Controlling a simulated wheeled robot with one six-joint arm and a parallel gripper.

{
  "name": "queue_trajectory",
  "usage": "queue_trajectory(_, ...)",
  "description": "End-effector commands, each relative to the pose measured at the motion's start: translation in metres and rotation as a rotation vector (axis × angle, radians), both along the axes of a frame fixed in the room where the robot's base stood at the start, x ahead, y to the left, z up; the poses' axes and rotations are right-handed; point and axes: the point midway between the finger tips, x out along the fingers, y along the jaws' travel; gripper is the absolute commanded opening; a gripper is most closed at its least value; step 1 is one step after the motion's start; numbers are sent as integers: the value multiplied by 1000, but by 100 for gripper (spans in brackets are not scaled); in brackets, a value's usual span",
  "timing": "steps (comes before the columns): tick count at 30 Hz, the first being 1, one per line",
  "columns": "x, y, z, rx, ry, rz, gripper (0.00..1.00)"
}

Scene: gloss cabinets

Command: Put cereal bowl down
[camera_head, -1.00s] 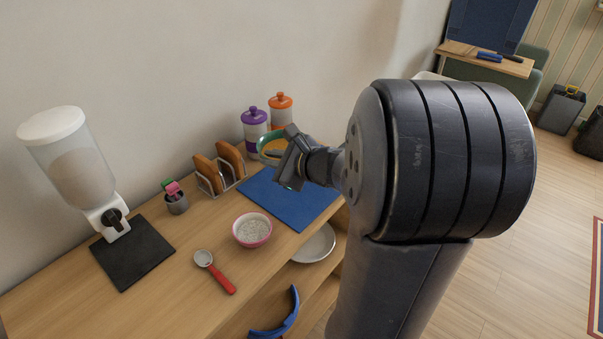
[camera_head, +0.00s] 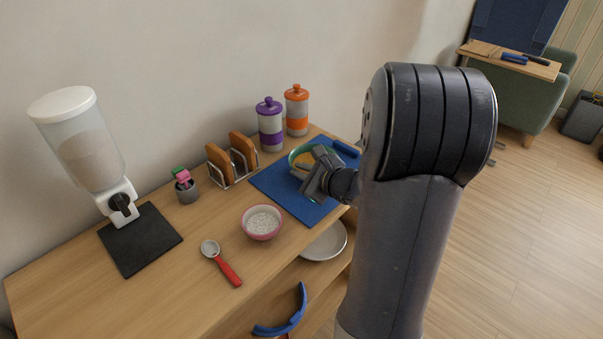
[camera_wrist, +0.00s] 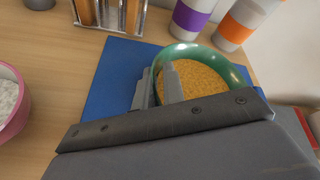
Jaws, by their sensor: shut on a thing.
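The cereal bowl (camera_wrist: 240,72) is green with golden-brown cereal in it. My gripper (camera_head: 311,177) is shut on its near rim, and one finger shows inside the bowl over the cereal in the wrist view (camera_wrist: 172,85). The bowl, partly hidden by my gripper in the head view (camera_head: 299,152), is at the blue mat (camera_head: 283,197). It looks level and low over the mat or on it; I cannot tell whether it touches.
A pink bowl of white grains (camera_head: 262,223) stands left of the mat. A purple-banded jar (camera_head: 270,128) and an orange-banded jar (camera_head: 297,112) stand behind it. A toast rack (camera_head: 231,163) is at the mat's left. A red-handled scoop (camera_head: 224,267) lies in front.

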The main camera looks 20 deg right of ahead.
Motion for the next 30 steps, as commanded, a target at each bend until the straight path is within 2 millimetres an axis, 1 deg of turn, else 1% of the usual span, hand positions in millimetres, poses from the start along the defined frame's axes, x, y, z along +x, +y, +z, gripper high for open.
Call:
queue_trajectory(6, 0, 0, 1, -1, -3, 1, 0)
queue_trajectory(10, 0, 0, -3, -1, -3, 1, 0)
queue_trajectory(11, 0, 0, -2, 0, -1, 1, 12)
queue_trajectory(18, 0, 0, -1, 0, -1, 1, 32)
queue_trajectory(25, 0, 0, -1, 0, -1, 1, 32)
queue_trajectory(28, 0, 0, 2, 0, -1, 1, 32)
queue_trajectory(30, -7, -3, 4, -1, -1, -1, 32)
